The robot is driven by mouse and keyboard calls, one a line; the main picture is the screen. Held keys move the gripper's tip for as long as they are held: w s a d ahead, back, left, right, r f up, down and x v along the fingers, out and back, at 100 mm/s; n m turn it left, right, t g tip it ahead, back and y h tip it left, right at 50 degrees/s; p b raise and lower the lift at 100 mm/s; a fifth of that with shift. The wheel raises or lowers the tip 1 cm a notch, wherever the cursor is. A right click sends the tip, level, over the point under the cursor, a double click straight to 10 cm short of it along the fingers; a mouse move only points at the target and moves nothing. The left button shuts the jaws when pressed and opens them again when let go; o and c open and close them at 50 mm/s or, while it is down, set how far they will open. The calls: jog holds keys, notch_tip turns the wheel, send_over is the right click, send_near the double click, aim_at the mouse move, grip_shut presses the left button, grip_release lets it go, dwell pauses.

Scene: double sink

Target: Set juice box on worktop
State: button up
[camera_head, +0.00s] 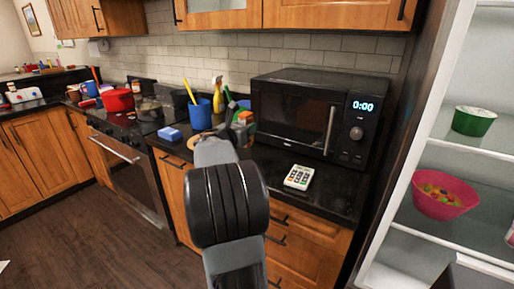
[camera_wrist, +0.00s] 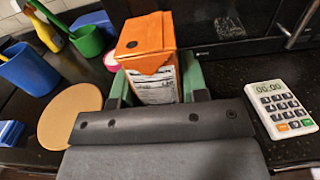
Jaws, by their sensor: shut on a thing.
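The juice box (camera_wrist: 151,42) has an orange top with a dark round cap and a white printed side. It is upright between the fingers of my gripper (camera_wrist: 155,85) in the wrist view, and my gripper is shut on it. In the head view, the orange of the box (camera_head: 245,117) shows just beyond my arm, in front of the microwave's left side. The black speckled worktop (camera_head: 335,193) runs beneath. The bottom of the box is hidden, so I cannot tell whether it touches the worktop.
The microwave (camera_head: 300,112) stands behind and right. A white calculator-like timer (camera_head: 299,177) lies on the worktop at right. A round tan board (camera_wrist: 68,115), a blue cup (camera_wrist: 29,69) and a green cup (camera_wrist: 86,41) are at left. Bare worktop shows around the timer.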

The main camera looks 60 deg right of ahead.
aim_at(253, 139)
jog(key=d+f, duration=0.2)
jog(key=s+d+f+b, duration=0.1)
jog(key=d+f, duration=0.1)
jog(key=f, duration=0.1)
jog(key=shift+d+f, duration=0.1)
jog(key=f, duration=0.3)
jog(key=shift+s+d, duration=0.15)
jog(key=shift+d, duration=0.2)
jog(key=shift+f+b, duration=0.3)
jog(key=shift+f, duration=0.1)
jog(key=shift+f, duration=0.1)
jog(key=o, duration=1.1)
